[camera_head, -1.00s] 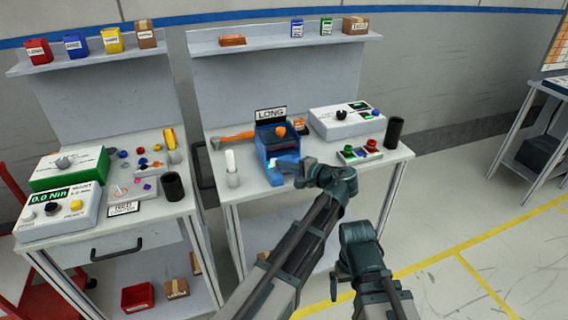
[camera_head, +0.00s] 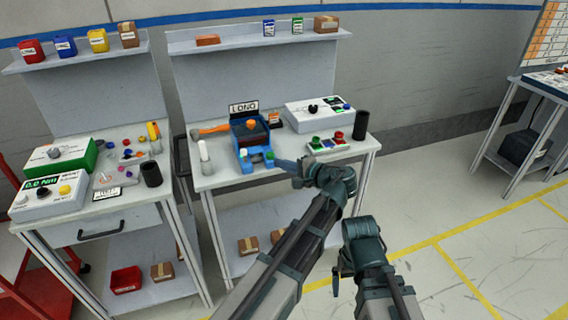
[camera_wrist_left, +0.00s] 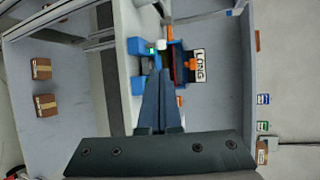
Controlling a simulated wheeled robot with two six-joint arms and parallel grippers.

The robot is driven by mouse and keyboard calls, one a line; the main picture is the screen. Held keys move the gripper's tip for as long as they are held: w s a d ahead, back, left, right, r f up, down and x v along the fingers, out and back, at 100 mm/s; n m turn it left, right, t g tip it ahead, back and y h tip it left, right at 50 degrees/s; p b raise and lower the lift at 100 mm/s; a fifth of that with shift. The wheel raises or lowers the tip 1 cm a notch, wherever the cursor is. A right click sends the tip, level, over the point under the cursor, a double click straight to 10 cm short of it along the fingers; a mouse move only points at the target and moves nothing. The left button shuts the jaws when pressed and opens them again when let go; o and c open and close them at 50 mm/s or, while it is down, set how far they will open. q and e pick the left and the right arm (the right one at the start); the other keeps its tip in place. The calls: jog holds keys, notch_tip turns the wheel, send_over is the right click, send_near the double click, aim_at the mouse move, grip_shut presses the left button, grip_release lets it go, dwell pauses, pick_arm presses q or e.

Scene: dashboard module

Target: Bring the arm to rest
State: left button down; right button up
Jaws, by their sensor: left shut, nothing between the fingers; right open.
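My left gripper (camera_head: 290,166) reaches in from the bottom of the head view and is shut and empty. It is beside the front edge of the right-hand workbench, to the right of the blue fixture (camera_head: 243,136) labelled LONG. In the left wrist view, its closed fingers (camera_wrist_left: 159,95) point toward the blue fixture (camera_wrist_left: 137,90). My right gripper (camera_head: 338,284) is low over the floor, to the right of the left arm and clear of the benches. Its fingers are small and partly hidden in the head view.
The right-hand bench (camera_head: 212,180) holds an orange-handled tool (camera_head: 210,130), a white control box (camera_head: 318,116), a button panel (camera_head: 328,143) and a black cup (camera_head: 361,125). The left bench (camera_head: 130,203) carries a torque box (camera_head: 48,197). Open floor (camera_head: 440,210) lies to the right.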

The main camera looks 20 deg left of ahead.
pick_arm(q)
jog(key=shift+a, duration=0.1)
jog(key=shift+f, duration=0.1)
jog(key=s+a+f+n+g+h, duration=0.2)
jog(key=s+f+n+g+h, duration=0.45)
jog(key=s+f, duration=0.65)
jog(key=s+d+f+h, duration=0.3)
jog(key=s+d+h, duration=0.2)
jog(key=s+h, duration=0.15)
jog(key=s+d+r+m+p, duration=0.1)
jog(key=s+d+r+p, duration=0.1)
jog(key=d, duration=0.3)
jog(key=s+d+r+m+p, duration=0.2)
jog(key=s+d+r+p, duration=0.1)
jog(key=d+r+p, duration=0.2)
jog(key=shift+s+d+y, duration=0.15)
jog(key=shift+d+y, duration=0.25)
jog(key=shift+d, duration=0.1)
jog(key=shift+r+g, duration=0.1)
jog(key=shift+g, duration=0.15)
